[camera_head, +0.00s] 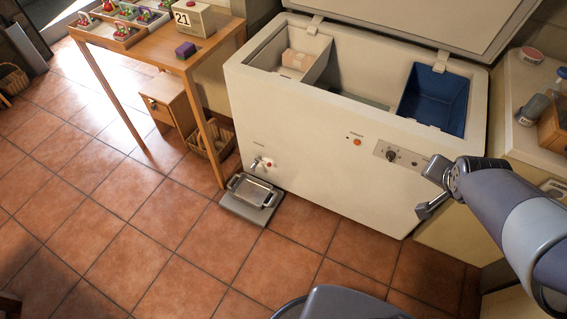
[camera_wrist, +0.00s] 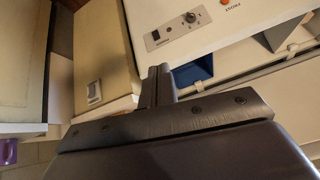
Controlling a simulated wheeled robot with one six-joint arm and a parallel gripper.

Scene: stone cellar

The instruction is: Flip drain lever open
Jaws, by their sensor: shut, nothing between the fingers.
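The white chest freezer (camera_head: 310,135) stands with its lid raised. A small drain lever (camera_head: 256,162) sits low at the left of its front, beside a red spot. The lever's exact position is too small to tell. A metal tray (camera_head: 233,184) with handles rests on a grey platform (camera_head: 236,210) on the floor below it. My gripper (camera_head: 424,212) is at the right, near the freezer's right front and far from the lever. In the wrist view my gripper's fingers (camera_wrist: 158,72) are together and empty. The lever is out of the wrist view.
A control panel (camera_head: 400,156) with a knob is on the freezer front near my gripper. A wooden table (camera_head: 150,55) stands left, with a box (camera_head: 168,100) and basket (camera_head: 212,140) beneath. A counter (camera_head: 520,85) is right. The tiled floor before the freezer is mostly clear.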

